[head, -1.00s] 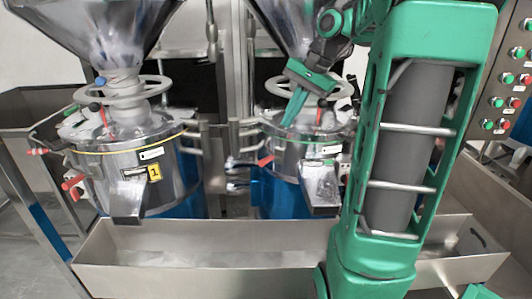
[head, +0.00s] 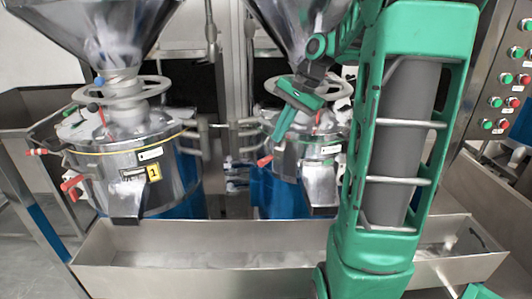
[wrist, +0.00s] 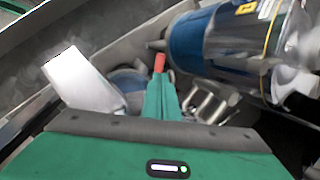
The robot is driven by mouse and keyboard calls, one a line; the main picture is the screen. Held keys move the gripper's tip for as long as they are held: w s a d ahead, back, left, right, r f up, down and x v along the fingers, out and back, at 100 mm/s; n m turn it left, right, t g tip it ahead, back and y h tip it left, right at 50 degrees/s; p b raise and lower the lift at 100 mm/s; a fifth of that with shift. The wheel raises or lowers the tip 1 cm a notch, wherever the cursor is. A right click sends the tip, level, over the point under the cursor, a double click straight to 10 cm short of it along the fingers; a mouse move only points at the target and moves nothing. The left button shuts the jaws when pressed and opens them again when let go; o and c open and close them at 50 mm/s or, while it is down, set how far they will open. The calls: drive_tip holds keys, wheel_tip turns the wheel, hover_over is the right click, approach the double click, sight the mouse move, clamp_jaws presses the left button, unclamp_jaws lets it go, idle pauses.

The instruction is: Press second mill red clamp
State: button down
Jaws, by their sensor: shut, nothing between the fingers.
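The second mill (head: 318,150) is the right-hand steel drum on a blue base, under the right hopper. Its red clamp (head: 265,160) sticks out at the drum's left side, below the lid rim. In the wrist view the red clamp (wrist: 160,62) shows as a red tip just beyond my fingertips; I cannot tell whether they touch. My gripper (head: 277,138) is shut and empty, its green fingers pointing down and left, just above the clamp in the head view. In the wrist view my gripper (wrist: 159,82) hides the rest of the clamp.
The first mill (head: 105,165), with a yellow label 1, stands on the left with its own red handles. A steel trough (head: 200,258) runs along the front of both mills. A control panel (head: 505,85) with red and green buttons is at the right. Steel posts stand between the mills.

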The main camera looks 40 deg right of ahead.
sight(265, 159)
drive_tip(key=x, duration=0.7)
drive_tip(key=shift+a+f, duration=0.1)
drive_tip(key=shift+f, duration=0.15)
drive_tip(key=shift+a, duration=0.1)
